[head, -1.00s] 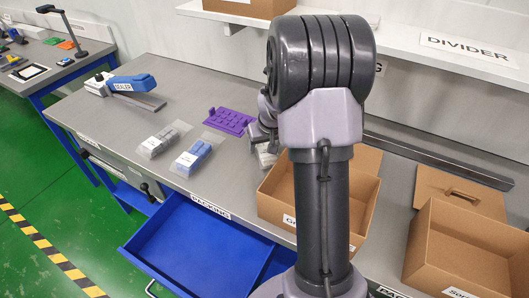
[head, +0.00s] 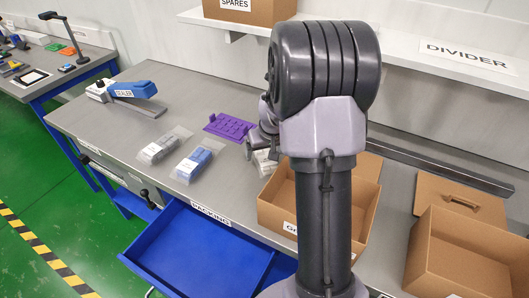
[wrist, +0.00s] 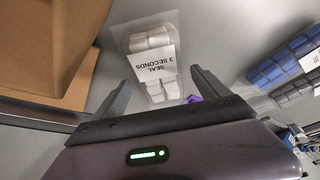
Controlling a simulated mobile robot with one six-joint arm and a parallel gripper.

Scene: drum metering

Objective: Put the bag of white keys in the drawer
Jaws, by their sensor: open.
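The bag of white keys (wrist: 152,50) is a clear bag with a white "SEAL 3 SECONDS" label, lying on the grey bench in the wrist view. In the head view the bag (head: 262,162) is mostly hidden behind my arm. My gripper (wrist: 161,72) is open, with one finger on each side of the bag and a gap to each. Nothing is held. The blue drawer (head: 200,252) is pulled out from the bench front under the "PACKING" label, and its visible inside is empty.
A grey-key bag (head: 160,147) and a blue-key bag (head: 195,160) lie left of the white one. A purple tray (head: 230,127) is behind. An open cardboard box (head: 285,215) stands close right. Another box (head: 455,255) is further right. A sealer (head: 130,92) stands at the left.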

